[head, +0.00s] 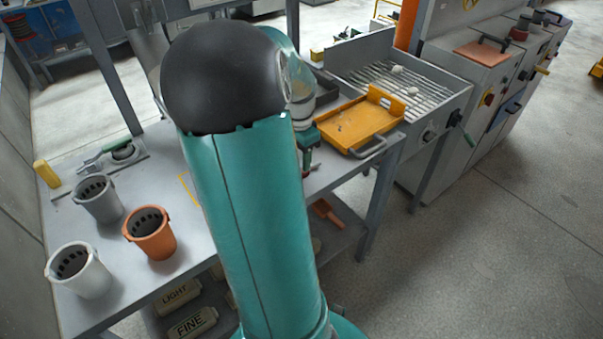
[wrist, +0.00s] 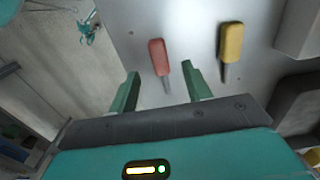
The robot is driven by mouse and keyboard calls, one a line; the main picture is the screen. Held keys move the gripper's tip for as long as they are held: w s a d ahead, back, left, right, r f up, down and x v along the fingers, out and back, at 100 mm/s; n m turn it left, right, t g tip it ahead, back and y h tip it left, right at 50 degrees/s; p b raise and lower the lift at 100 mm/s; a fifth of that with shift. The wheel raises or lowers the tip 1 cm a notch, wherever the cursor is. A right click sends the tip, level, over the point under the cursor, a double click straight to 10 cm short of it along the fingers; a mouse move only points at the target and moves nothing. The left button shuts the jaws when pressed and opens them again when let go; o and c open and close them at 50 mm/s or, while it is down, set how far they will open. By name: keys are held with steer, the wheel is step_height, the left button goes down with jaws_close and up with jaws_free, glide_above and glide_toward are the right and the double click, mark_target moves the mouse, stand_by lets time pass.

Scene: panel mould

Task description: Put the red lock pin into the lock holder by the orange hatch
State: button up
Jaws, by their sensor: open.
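In the wrist view a red-handled pin (wrist: 159,57) with a thin grey shaft lies on a pale grey surface. I take it to be the red lock pin. My gripper (wrist: 160,70) is open, with one green finger on each side of the pin. I cannot tell the height of the fingers over it. In the head view my arm hides much of the table, and my gripper (head: 308,140) shows only in part past its right side. I cannot make out the lock holder or be sure which part is the orange hatch.
A yellow-handled pin (wrist: 231,42) lies right of the red one. On the table (head: 75,215) stand grey (head: 98,198), orange (head: 150,233) and white (head: 78,270) cups. An orange-yellow tray (head: 362,122) lies at the right end, near a slatted metal bin (head: 440,95).

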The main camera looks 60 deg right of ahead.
step_height(320, 180, down, 5)
steer(key=shift+s+d, duration=0.1)
jaws_close()
stand_by(0.3)
steer(key=shift+r, duration=0.1)
steer(key=shift+r, duration=0.45)
step_height(320, 180, up, 2)
steer(key=shift+r, duration=0.15)
steer(key=s+d+r, duration=0.5)
steer(key=s+r, duration=0.4)
steer(key=s, duration=0.4)
steer(key=shift+s+r, duration=0.15)
steer(key=shift+r, duration=0.15)
